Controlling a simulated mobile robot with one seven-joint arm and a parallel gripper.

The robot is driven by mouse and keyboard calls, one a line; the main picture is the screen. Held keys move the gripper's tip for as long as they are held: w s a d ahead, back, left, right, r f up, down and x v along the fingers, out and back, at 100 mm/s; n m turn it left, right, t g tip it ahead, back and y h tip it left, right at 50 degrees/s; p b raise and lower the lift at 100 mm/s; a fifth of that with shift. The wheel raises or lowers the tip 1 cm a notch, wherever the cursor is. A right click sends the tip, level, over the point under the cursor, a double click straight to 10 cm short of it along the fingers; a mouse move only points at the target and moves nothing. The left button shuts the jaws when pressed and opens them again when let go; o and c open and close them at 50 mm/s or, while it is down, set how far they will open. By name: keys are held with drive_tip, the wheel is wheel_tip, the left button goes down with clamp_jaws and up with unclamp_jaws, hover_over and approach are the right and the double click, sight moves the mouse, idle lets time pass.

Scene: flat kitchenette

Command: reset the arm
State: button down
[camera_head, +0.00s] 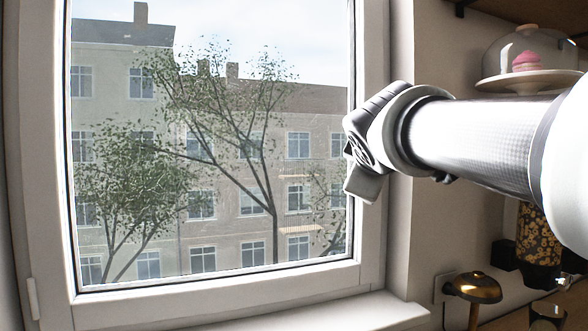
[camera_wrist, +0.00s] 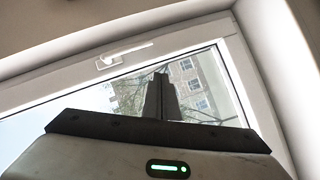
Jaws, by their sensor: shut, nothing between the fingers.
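My arm reaches in from the right in the head view, raised and stretched toward the window. My gripper (camera_head: 358,160) is at its end, in front of the right side of the window frame. In the wrist view my gripper (camera_wrist: 160,85) shows its fingers together with nothing held, against the window glass. I cannot tell the exact gap between the gripper and the window.
The closed window (camera_head: 372,230) has a white frame and, in the wrist view, a handle (camera_wrist: 124,55). At right are a cake stand (camera_head: 498,84) under a glass dome on a shelf, a brass lamp (camera_head: 473,289) and a jar-like dispenser (camera_head: 540,236). The windowsill (camera_head: 330,315) looks clear.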

drive_tip(key=shift+s+a, duration=0.1)
drive_tip(key=shift+s, duration=0.15)
drive_tip(key=s+a+f+m+g+y+p, duration=0.15)
drive_tip(key=s+f+m+g, duration=0.4)
drive_tip(key=s+f, duration=0.9)
drive_tip(key=s+a+f+m+g+y, duration=0.15)
drive_tip(key=s+f+m+g, duration=0.35)
drive_tip(key=s+f, duration=0.9)
drive_tip(key=w+r+p, duration=0.2)
drive_tip(key=r+p, duration=0.8)
drive_tip(key=p, duration=0.1)
drive_tip(key=w+r+t+p, duration=0.1)
drive_tip(key=w+r+p, duration=0.1)
drive_tip(key=r+p, duration=0.8)
drive_tip(key=shift+d+r+p, duration=0.35)
drive_tip(key=shift+d+p, duration=0.05)
drive_tip(key=shift+p, duration=0.6)
drive_tip(key=shift+t, duration=0.25)
